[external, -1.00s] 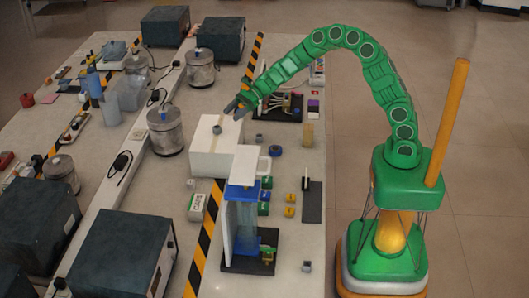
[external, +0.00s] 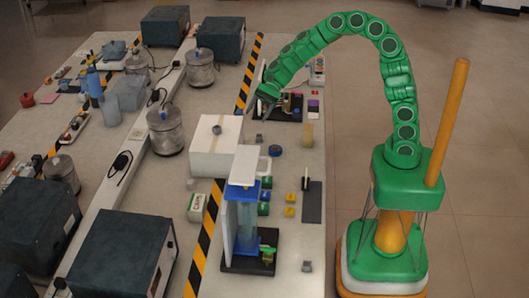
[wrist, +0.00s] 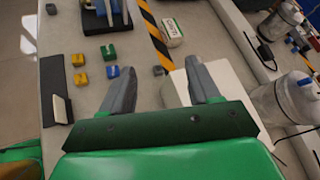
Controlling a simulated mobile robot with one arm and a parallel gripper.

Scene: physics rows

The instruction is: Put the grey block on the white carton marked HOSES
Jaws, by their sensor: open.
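The white carton (external: 208,160) stands on the bench with a tan tape strip on top; I cannot read its marking. A small grey block (external: 217,129) rests on its top and touches nothing else. My gripper (external: 266,108) is to the right of the carton and above the bench, apart from the block. In the wrist view its fingers (wrist: 160,88) are spread with nothing held between them. The carton (wrist: 238,90) shows there behind the right finger; the block on it is hidden.
Another small grey block (external: 260,138) lies on the bench right of the carton. A blue stand with a white top plate (external: 244,165) rises close in front. A CAPS box (external: 196,207), metal canisters (external: 165,130) and yellow blocks (external: 290,198) are nearby.

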